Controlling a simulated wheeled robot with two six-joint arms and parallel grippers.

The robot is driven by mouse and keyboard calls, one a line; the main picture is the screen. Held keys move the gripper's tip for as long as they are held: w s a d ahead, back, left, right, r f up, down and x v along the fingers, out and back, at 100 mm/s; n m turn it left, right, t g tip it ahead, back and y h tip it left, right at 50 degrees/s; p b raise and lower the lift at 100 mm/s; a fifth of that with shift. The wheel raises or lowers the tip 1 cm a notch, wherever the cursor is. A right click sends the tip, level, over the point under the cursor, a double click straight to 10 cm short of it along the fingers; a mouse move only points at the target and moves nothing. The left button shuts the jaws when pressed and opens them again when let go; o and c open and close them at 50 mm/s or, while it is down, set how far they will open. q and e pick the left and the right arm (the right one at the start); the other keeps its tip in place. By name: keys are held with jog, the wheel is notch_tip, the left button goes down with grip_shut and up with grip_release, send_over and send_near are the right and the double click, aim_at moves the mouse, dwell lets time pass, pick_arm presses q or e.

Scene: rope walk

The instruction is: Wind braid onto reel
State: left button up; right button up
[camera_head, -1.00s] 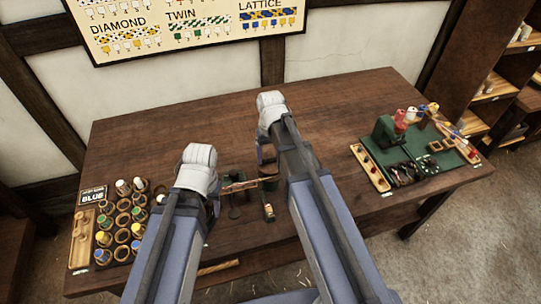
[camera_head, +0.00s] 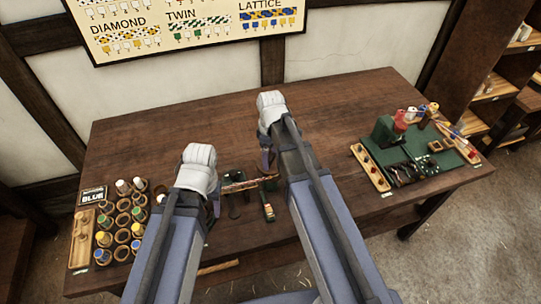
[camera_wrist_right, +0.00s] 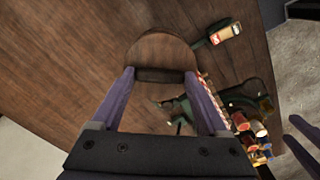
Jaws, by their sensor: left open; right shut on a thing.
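A round brown wooden piece, apparently the reel (camera_wrist_right: 165,48), sits between the fingers of my right gripper (camera_wrist_right: 160,78) in the right wrist view. The gripper is shut on it. In the head view my right gripper (camera_head: 267,160) is above the middle of the table, and its arm partly hides what it holds. The thin striped braid (camera_head: 240,186) stretches between my two grippers. It also shows beside the right finger in the wrist view (camera_wrist_right: 204,82). My left gripper (camera_head: 213,198) is open, to the left and nearer the front. The braid's end at the reel is unclear.
A green stand with coloured bobbins (camera_wrist_right: 255,130) is near my left gripper. A dark labelled tool (camera_head: 267,208) lies on the table (camera_head: 220,115). A bobbin rack (camera_head: 122,218) is at left; a green mat with tools (camera_head: 432,172) is at right. The table's back is clear.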

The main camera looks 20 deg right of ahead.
aim_at(271, 158)
jog(key=shift+n, duration=0.8)
jog(key=o, duration=1.2)
jog(key=shift+o, duration=0.2)
notch_tip(271, 158, up, 8)
jog(key=p, duration=0.8)
jog(key=shift+f, duration=0.1)
